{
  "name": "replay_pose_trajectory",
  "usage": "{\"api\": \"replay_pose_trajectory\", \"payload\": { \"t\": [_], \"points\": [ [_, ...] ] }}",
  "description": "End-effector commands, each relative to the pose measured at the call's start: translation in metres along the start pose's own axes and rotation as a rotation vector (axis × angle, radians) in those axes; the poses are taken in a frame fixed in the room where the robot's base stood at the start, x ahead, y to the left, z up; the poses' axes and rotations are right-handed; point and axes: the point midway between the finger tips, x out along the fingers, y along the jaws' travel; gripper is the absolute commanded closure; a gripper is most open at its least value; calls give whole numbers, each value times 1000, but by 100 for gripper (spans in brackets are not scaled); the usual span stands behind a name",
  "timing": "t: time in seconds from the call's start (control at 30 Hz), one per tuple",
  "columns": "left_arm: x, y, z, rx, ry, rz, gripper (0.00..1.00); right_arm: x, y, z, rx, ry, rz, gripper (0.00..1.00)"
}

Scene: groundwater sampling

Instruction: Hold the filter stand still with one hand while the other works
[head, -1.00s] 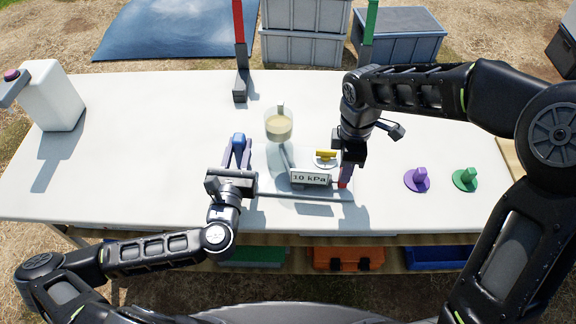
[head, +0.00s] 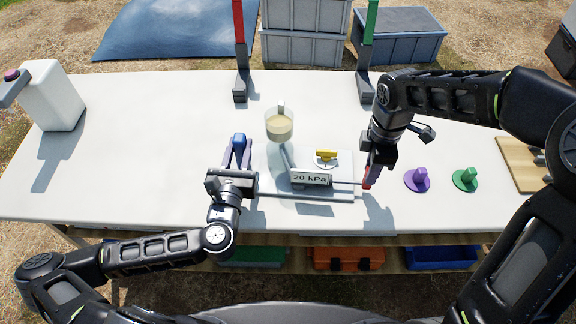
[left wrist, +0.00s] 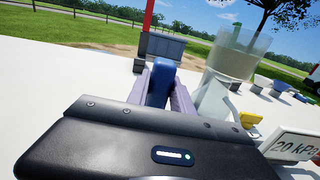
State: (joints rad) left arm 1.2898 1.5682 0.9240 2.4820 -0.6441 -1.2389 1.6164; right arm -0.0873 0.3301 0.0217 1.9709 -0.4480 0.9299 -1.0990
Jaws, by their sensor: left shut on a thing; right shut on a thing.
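The filter stand (head: 278,200) has a pale base plate on the table, with a clear cup (head: 279,125) of cloudy tan liquid at its back. The cup also shows in the left wrist view (left wrist: 238,55). A gauge (head: 312,178) on the stand reads 20 kPa. My left gripper (head: 240,150) is shut on the stand's blue grip (head: 238,142) at the left, also seen in the left wrist view (left wrist: 160,82). My right gripper (head: 370,172) is shut on the red handle (head: 367,183) of a rod drawn out to the right of the gauge. A yellow valve (head: 326,155) sits behind the gauge.
A purple knobbed disc (head: 417,180) and a green knobbed disc (head: 465,179) lie to the right. A white dispenser (head: 52,96) stands at the far left. Red (head: 239,50) and green (head: 368,50) posts stand at the back.

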Motion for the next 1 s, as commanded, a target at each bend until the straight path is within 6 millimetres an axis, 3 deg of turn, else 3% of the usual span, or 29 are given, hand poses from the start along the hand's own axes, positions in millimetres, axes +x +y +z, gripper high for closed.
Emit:
{"api": "replay_pose_trajectory", "payload": {
  "t": [0.43,1.0],
  "points": [
    [0,1,0,2,0,4,100,0,0,-3,-1,-1,-1,100],
    [0,0,0,1,0,1,100,0,0,-52,-4,1,-1,100]
  ]
}}
